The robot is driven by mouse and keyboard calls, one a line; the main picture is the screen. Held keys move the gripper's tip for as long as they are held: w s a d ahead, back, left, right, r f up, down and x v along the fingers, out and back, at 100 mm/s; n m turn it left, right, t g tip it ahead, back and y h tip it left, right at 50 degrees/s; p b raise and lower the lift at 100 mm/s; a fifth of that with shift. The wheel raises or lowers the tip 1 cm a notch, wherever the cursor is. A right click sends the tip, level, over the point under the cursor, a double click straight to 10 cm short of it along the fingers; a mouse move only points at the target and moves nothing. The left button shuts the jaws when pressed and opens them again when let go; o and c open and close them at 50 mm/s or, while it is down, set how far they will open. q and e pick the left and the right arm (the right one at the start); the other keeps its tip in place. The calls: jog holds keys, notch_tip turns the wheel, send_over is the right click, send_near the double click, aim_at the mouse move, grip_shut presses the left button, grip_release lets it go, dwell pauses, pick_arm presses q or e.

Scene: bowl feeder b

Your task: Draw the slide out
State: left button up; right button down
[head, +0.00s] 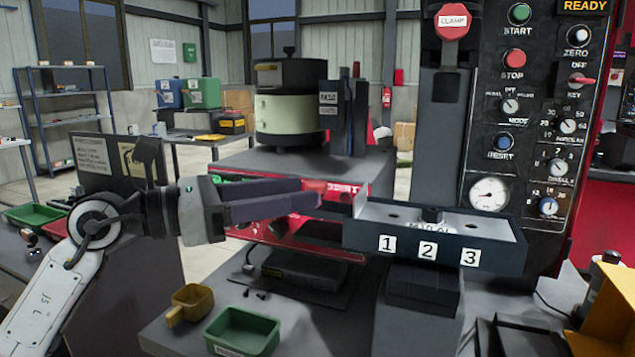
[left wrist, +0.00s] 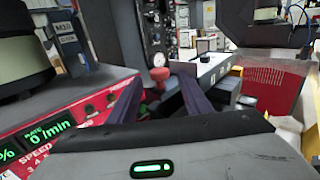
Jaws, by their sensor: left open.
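The numbered slide unit (head: 385,243) is a dark block marked 1, 2 and 3 with a light grey top plate and a small black knob (head: 432,214) on it. Its light top also shows in the left wrist view (left wrist: 212,66), beyond my fingers. My left gripper (head: 318,200) is open, its dark fingers pointing right toward the left end of the unit. In the left wrist view the two fingers (left wrist: 160,90) stand apart with nothing held between them. The fingertips look apart from the knob. My right gripper is not in view.
A red feeder base (head: 300,245) with a pale drum (head: 290,112) stands behind my left gripper. The control panel (head: 530,120) rises behind the unit, beside a red clamp knob (head: 452,22). A green bin (head: 243,332) and a yellow scoop (head: 191,303) sit on the bench below.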

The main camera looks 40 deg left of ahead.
aim_at(306, 189)
pick_arm(q)
jog(key=p+x, duration=0.1)
jog(key=x, duration=0.2)
jog(key=shift+w+d+r, duration=0.1)
jog(key=shift+w+r, duration=0.05)
jog(key=shift+w, duration=0.05)
jog(key=shift+w+d, duration=0.25)
jog(key=shift+w, duration=0.25)
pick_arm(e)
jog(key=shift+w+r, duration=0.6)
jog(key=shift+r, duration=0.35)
pick_arm(q)
jog(key=shift+c, duration=0.3)
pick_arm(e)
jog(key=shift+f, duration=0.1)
pick_arm(q)
grip_shut()
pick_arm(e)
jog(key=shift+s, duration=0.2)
